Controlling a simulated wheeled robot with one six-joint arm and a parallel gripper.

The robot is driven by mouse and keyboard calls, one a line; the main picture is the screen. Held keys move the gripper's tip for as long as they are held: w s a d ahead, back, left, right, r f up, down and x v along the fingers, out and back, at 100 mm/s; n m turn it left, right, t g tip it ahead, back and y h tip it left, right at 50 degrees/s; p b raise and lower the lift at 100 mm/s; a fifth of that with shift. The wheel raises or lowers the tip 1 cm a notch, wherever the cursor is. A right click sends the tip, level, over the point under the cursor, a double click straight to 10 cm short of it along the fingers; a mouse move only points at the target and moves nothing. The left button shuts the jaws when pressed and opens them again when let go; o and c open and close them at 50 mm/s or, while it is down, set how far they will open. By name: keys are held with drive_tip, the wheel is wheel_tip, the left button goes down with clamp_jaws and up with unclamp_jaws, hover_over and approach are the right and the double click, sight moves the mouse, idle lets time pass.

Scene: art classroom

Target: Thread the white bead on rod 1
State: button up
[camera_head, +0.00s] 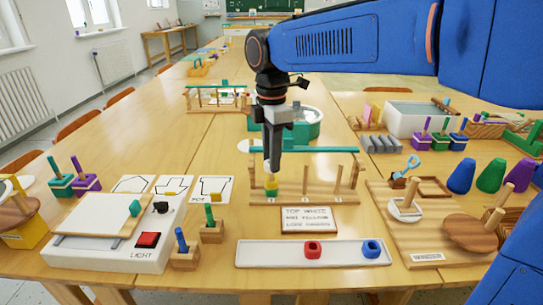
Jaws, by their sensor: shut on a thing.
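My gripper (271,168) points straight down over the left end of the wooden rod stand (320,193). It is shut on a bead, which the fingers mostly hide; a small pale patch between the fingertips fits the white bead. A yellow bead (271,186) shows directly below the fingertips, at the leftmost rod position. The rod there is largely hidden by the fingers and the bead, so I cannot tell whether the held bead is around it. Other upright rods (305,180) to the right on the stand are bare. A sign (307,220) before the stand reads "top white".
A white tray (340,254) in front holds a red bead (312,249) and a blue bead (371,249). A teal bar (335,150) runs behind the rods. A light box (110,250) stands left, a wooden board with a winder (430,225) right.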

drive_tip(key=o, duration=1.1)
drive_tip(key=shift+r, duration=0.1)
wheel_tip(320, 180, up, 17)
drive_tip(key=shift+r, duration=0.1)
